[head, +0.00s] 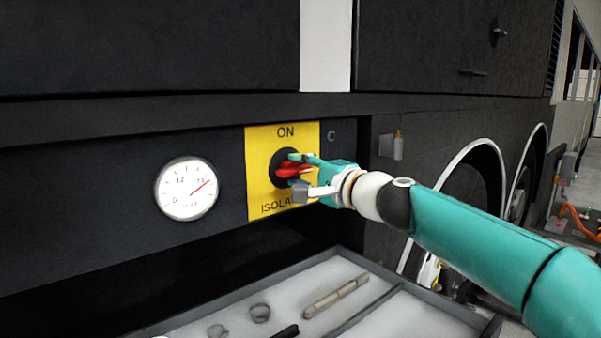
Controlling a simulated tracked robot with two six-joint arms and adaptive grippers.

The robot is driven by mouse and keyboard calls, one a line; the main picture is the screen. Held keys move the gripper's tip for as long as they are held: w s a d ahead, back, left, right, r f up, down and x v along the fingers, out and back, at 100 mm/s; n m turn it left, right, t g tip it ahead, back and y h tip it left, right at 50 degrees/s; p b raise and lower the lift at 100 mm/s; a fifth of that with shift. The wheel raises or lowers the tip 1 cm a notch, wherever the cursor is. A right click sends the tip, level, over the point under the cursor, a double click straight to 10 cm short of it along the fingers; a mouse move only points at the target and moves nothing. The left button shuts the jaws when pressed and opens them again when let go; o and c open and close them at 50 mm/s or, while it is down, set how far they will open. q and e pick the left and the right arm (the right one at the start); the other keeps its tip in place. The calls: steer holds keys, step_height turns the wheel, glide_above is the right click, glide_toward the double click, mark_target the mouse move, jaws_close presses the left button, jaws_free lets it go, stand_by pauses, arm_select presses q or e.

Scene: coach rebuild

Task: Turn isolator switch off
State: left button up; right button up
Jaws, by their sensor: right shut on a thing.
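The isolator switch has a yellow plate (259,181) marked ON at the top and ISOLA... at the bottom, the rest of the word hidden by my gripper. A red handle (289,170) sits on a round black boss at the plate's middle. My right gripper (296,175) reaches in from the right and is shut on the red handle. Its fingers cover part of the handle, so its exact angle is hard to tell. My left gripper is not in view.
A round white gauge (186,188) with a red needle is left of the plate on the dark panel. A grey tray (374,291) with several small parts and a rod (336,296) lies below. Wheel arches (478,160) are at the right.

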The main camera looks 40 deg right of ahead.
steer(key=shift+f, duration=0.2)
steer(key=o, duration=1.1)
steer(key=shift+d, duration=0.15)
steer(key=shift+r, duration=0.1)
steer(key=shift+s, duration=0.1)
steer(key=s, duration=1.1)
steer(key=shift+s+d, duration=0.35)
steer(key=shift+d, duration=0.05)
